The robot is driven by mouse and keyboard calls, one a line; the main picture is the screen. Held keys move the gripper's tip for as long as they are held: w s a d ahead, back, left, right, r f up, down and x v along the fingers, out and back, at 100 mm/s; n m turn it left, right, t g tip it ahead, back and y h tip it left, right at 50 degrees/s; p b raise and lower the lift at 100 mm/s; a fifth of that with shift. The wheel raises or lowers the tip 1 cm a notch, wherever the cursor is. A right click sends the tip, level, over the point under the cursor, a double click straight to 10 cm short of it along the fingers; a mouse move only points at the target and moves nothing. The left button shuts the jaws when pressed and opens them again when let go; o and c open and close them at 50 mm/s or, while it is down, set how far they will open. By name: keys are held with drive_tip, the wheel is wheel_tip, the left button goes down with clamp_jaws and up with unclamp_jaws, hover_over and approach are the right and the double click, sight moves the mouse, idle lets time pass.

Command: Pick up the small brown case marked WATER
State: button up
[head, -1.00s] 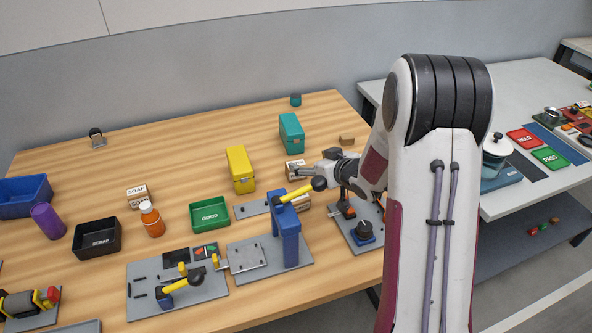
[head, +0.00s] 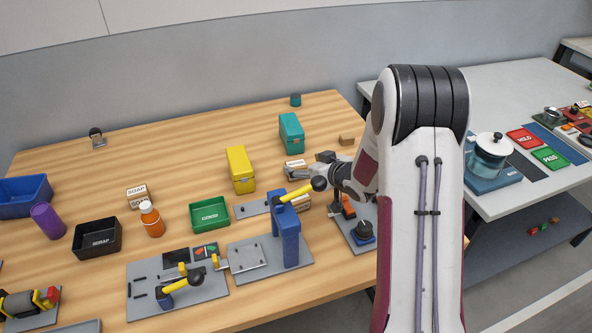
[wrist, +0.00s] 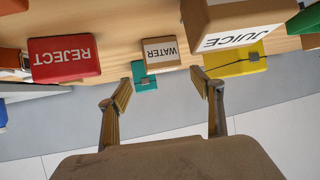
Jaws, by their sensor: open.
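The small brown case marked WATER (wrist: 161,52) shows in the wrist view, its white label upside down, ahead of and between my fingertips but apart from them. My gripper (wrist: 163,87) is open with nothing between its fingers. In the head view my gripper (head: 322,165) is over the right part of the wooden table, partly hidden by my arm. A small plain brown box (head: 347,139) stands beyond it near the table's back right edge. By its place beside the teal case it looks like the WATER case, but no label is readable there.
In the wrist view a larger JUICE case (wrist: 245,20) is close on the right and a red REJECT box (wrist: 65,60) on the left. The teal case (head: 291,133) and yellow case (head: 240,170) stand left of my gripper. A blue lever stand (head: 290,240) is in front.

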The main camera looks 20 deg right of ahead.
sight(298, 166)
drive_tip(key=shift+w, duration=0.1)
idle(0.3)
drive_tip(key=shift+w+a+f, duration=0.3)
drive_tip(key=shift+w+f, duration=0.25)
drive_tip(key=shift+f, duration=0.05)
drive_tip(key=shift+w+a+f, duration=0.25)
drive_tip(key=shift+w+f, duration=0.25)
drive_tip(key=shift+f, duration=0.05)
drive_tip(key=shift+x, duration=1.1)
drive_tip(key=shift+r, duration=0.1)
drive_tip(key=c, duration=1.4)
